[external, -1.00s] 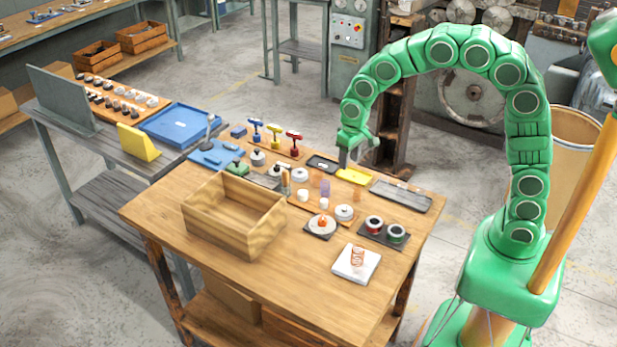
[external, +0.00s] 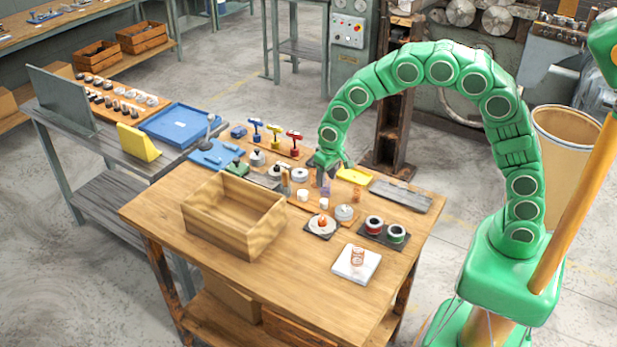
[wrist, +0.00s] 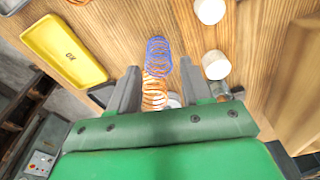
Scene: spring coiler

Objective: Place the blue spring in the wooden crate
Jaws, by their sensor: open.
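The blue spring (wrist: 157,50) stands out against the wooden tabletop in the wrist view, just beyond my fingertips. It looks purplish in the external view (external: 326,191), below my gripper (external: 328,172). In the wrist view my gripper (wrist: 160,72) is open, with its two grey fingers apart. A copper-orange spring (wrist: 154,92) shows between the fingers in that view; whether it is physically between them I cannot tell. The open-topped wooden crate (external: 222,228) stands on the left part of the table and looks empty, though part of its floor is hidden.
A yellow tray marked OK (wrist: 63,50) lies beside the springs. White cylinders (wrist: 215,64) stand close on the other side. A grey tray (external: 401,196), wire spools (external: 397,233) and a white pad (external: 356,263) lie to the right. The front of the table is clear.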

